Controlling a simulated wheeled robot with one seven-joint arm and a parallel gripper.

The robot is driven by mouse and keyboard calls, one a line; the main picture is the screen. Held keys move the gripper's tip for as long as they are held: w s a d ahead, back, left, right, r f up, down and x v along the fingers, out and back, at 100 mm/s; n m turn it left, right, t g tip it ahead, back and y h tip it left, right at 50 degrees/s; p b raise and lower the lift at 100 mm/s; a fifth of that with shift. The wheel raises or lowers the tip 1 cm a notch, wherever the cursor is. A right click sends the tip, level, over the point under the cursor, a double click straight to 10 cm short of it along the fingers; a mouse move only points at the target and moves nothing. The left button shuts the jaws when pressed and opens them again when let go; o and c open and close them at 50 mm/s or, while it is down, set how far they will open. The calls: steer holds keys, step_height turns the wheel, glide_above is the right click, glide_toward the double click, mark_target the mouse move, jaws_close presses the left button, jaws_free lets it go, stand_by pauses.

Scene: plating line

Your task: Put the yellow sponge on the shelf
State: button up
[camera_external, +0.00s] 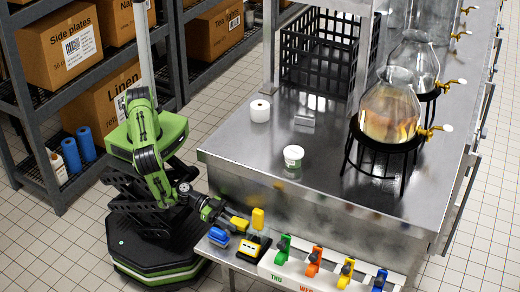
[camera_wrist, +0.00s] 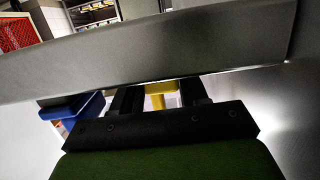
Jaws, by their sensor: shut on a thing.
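My gripper (camera_external: 226,218) is low at the near left corner of the steel table, over a small lower ledge. It is shut on a yellow piece (camera_external: 238,224), which I take to be the yellow sponge. In the wrist view, the yellow piece (camera_wrist: 158,92) shows between the two dark fingers (camera_wrist: 158,98), and much of it is hidden. A dark shelving rack (camera_external: 58,198) stands at the left behind me.
A blue item (camera_external: 218,237) lies left of the device. Several coloured handles, including a green one (camera_external: 282,248), line the ledge to the right. The steel table (camera_external: 240,150) holds a white roll (camera_external: 260,111), a white tub (camera_external: 293,156) and glass dispensers (camera_external: 390,108). Its front middle is clear.

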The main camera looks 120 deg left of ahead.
steer(key=shift+f, duration=0.15)
steer(key=o, duration=1)
steer(key=shift+o, duration=0.2)
steer(key=shift+r, duration=0.3)
steer(key=p+v, duration=0.4)
steer(key=v, duration=0.8)
steer(key=shift+p, duration=0.3)
steer(key=shift+f, duration=0.2)
